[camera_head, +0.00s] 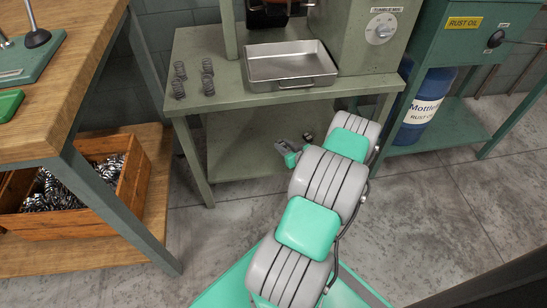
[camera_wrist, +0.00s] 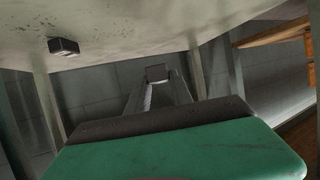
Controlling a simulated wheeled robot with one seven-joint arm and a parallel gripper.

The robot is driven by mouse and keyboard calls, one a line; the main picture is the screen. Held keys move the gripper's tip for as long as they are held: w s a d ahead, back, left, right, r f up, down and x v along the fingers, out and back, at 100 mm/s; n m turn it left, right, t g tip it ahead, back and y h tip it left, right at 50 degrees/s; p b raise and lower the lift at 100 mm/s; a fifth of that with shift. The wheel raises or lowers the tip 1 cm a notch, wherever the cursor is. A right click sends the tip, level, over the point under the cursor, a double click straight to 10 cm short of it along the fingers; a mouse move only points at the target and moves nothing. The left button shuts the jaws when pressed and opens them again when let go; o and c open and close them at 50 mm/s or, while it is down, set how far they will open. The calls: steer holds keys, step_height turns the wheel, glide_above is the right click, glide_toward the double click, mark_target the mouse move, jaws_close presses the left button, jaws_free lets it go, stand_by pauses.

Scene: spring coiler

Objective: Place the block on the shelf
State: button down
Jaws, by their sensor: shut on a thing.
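My gripper (camera_wrist: 158,82) reaches out past the green hand cover in the wrist view. Its two fingers are closed on a small grey block (camera_wrist: 157,73) at their tips. The wrist picture looks turned over, with the shelf surface (camera_wrist: 130,35) at the top. A second small dark block (camera_wrist: 63,46) rests on that surface, apart from my fingers. In the head view my gripper (camera_head: 283,148) is over the lower shelf (camera_head: 240,150) of the grey-green table, and a small dark block (camera_head: 308,136) lies right of it. The held block is hard to make out there.
Above the shelf, the tabletop (camera_head: 215,97) carries several springs and a metal tray (camera_head: 290,85). Table legs (camera_head: 192,160) frame the shelf. A wooden crate (camera_head: 135,180) of springs is at left, a blue barrel (camera_head: 412,130) at right. The shelf's left part is clear.

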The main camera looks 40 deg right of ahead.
steer(key=b, duration=0.2)
glide_above(272, 162)
steer(key=f, duration=0.5)
steer(key=shift+s+d+f, duration=0.1)
steer(key=shift+d+f, duration=0.1)
steer(key=shift+f, duration=0.1)
steer(key=shift+a+f+b, duration=0.1)
steer(key=shift+f+b, duration=1.2)
steer(key=shift+f, duration=0.5)
steer(key=c, duration=1.1)
jaws_free()
